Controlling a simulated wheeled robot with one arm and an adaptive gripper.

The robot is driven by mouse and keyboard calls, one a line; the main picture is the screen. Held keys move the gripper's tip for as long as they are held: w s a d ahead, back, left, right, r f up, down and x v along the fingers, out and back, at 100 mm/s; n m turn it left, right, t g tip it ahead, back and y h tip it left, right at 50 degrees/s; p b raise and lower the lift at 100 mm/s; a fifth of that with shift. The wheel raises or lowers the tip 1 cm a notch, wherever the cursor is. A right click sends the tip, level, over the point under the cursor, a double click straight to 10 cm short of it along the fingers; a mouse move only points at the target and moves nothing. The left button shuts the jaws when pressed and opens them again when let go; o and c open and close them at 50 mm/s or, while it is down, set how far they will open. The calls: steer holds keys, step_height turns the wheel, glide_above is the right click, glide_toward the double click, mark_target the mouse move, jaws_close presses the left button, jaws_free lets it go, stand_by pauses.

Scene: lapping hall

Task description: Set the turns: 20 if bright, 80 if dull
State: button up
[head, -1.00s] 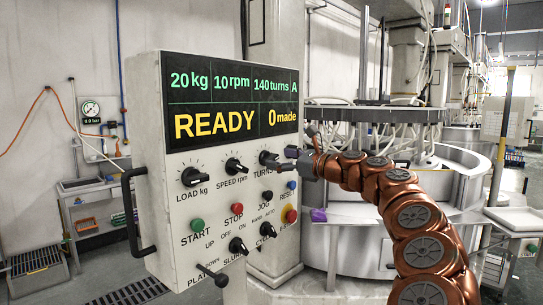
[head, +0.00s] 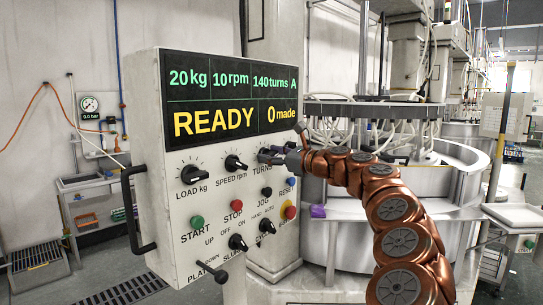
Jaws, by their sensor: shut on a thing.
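The control panel (head: 210,213) stands left of centre in the head view. Its display (head: 228,97) reads 20 kg, 10 rpm, 140 turns, A, READY and 0 made. My gripper (head: 277,156) is shut on the black TURNS knob (head: 265,156) at the panel's upper right. The gripper partly hides the knob, so its pointer cannot be read. The black LOAD knob (head: 192,174) and SPEED knob (head: 235,163) are to its left. No workpiece can be made out clearly enough to tell bright from dull.
Below the knobs are the green START button (head: 197,222), the red STOP button (head: 236,205) and a red emergency button (head: 289,212) on yellow. A black handle (head: 135,210) sticks out at the panel's left. A large round lapping machine (head: 400,205) stands behind my arm.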

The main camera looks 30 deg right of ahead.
steer(key=c, duration=0.4)
